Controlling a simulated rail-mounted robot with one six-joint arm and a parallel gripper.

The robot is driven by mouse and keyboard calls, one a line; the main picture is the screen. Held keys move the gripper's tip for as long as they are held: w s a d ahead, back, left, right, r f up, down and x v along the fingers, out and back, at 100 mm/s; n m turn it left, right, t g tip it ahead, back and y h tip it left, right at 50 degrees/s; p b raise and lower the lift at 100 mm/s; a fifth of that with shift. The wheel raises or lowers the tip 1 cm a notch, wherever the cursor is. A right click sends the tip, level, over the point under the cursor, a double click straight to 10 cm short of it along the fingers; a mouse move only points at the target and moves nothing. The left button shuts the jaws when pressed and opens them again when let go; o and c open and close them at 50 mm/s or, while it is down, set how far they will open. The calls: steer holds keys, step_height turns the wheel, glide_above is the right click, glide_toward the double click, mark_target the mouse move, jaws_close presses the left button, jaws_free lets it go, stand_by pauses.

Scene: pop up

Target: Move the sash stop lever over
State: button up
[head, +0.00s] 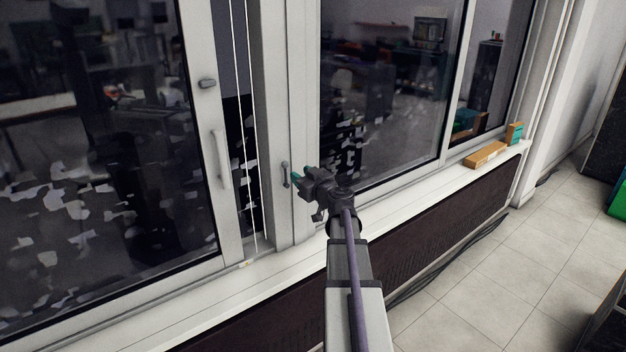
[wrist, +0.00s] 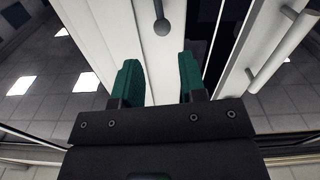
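A small dark lever (head: 285,174) is mounted on the white window frame at the middle of the head view. It also shows at the top of the wrist view (wrist: 161,24) as a dark bar with a rounded end. My gripper (head: 297,178) is just to the right of this lever in the head view. In the wrist view my gripper (wrist: 160,75) has its two green fingers apart with only white frame showing between them. The lever lies beyond the fingertips, lined up with the gap, and appears untouched.
A long white handle (head: 221,160) stands on the left sash, also at the right of the wrist view (wrist: 280,50). A white cord (head: 247,130) hangs beside that sash. The white sill (head: 400,187) runs below, with boxes (head: 485,155) at its right end.

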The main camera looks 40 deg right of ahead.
steer(key=w, duration=0.8)
steer(key=shift+d, duration=0.4)
steer(key=c, duration=0.5)
steer(key=o, duration=0.8)
glide_toward(287, 166)
steer(key=shift+s, duration=0.5)
